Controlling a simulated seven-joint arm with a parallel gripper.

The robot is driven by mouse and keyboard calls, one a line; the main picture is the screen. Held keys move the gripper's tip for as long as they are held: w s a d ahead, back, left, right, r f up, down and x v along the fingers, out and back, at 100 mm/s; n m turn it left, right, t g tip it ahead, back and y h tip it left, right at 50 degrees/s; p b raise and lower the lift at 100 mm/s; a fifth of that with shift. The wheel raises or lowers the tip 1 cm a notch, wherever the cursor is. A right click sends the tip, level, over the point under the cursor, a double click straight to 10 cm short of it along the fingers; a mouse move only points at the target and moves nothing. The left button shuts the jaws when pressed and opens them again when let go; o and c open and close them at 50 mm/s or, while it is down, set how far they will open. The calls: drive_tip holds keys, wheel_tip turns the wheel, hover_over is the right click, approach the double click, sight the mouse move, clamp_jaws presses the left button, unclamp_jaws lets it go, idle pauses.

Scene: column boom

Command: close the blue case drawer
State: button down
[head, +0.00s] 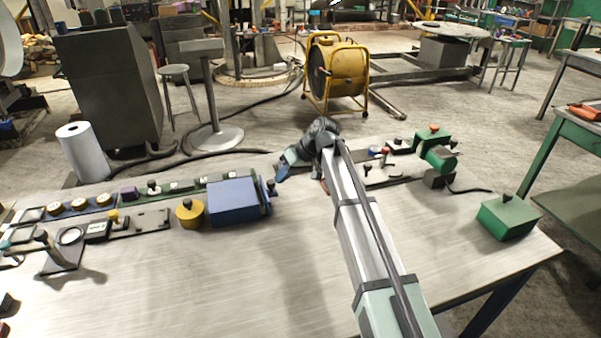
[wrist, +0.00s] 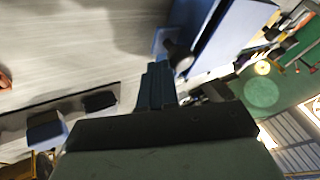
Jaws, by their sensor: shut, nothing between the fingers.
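The blue case (head: 233,201) sits on the table left of my gripper; its side also fills the upper right of the wrist view (wrist: 232,40). Its drawer front (head: 265,196), with a dark knob (head: 271,187), faces right toward my gripper and seems to stand slightly out from the case. The knob (wrist: 180,56) shows just beyond my fingers in the wrist view. My gripper (head: 281,175) is shut and empty, with its fingertips (wrist: 158,72) close beside the knob. I cannot tell whether they touch it.
A yellow round pot (head: 190,212) stands left of the case. Behind it runs a row of small panels and knobs. A green box (head: 507,217) and a green cylinder (head: 440,158) are on the right. The table front (head: 255,290) is clear.

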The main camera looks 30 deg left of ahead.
sight(273, 180)
drive_tip(key=shift+s+a, duration=1.05)
drive_tip(key=w, duration=0.1)
drive_tip(key=w+d, duration=0.2)
drive_tip(key=w, duration=0.1)
drive_tip(key=v, duration=1)
drive_tip(key=shift+d, duration=0.15)
